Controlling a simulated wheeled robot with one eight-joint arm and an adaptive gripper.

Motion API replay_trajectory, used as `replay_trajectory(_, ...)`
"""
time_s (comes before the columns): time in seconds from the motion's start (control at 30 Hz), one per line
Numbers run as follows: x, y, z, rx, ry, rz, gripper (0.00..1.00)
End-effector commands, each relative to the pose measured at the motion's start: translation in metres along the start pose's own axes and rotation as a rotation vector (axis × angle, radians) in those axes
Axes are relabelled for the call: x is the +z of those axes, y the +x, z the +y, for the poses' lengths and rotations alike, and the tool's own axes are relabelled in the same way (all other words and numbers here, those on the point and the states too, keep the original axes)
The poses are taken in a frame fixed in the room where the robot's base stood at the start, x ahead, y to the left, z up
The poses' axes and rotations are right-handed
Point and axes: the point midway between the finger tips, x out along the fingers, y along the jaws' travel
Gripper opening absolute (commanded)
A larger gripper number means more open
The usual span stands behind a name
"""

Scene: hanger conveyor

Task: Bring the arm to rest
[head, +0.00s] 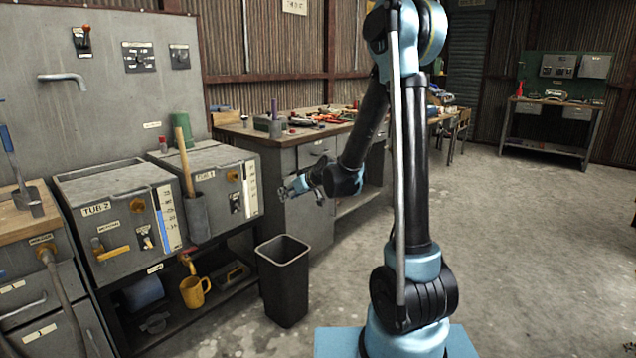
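My arm rises from my base in the middle right of the head view, bends at the top and comes down to the left. My gripper (287,189) is at its end, in front of the grey drawers of the workbench and right of the tub marked TUB 1 (212,165). It hangs in the air above and behind the black bin (284,284). The gripper is small in the picture, and I cannot tell whether its fingers are apart. I see no object clearly held in it.
The grey tub marked TUB 2 (110,205) stands at left above a low shelf with a yellow mug (194,291). A workbench (290,135) with tools runs behind my gripper. A far bench (550,120) stands at the back right. The concrete floor at right is clear.

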Motion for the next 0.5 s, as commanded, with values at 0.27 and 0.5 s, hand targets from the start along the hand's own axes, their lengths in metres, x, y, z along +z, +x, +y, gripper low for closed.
replay_trajectory(0.27,0.025,-0.073,0.006,0.045,0.066,-0.114,0.32)
replay_trajectory(0.5,0.056,-0.133,0.007,0.094,0.133,-0.215,0.32)
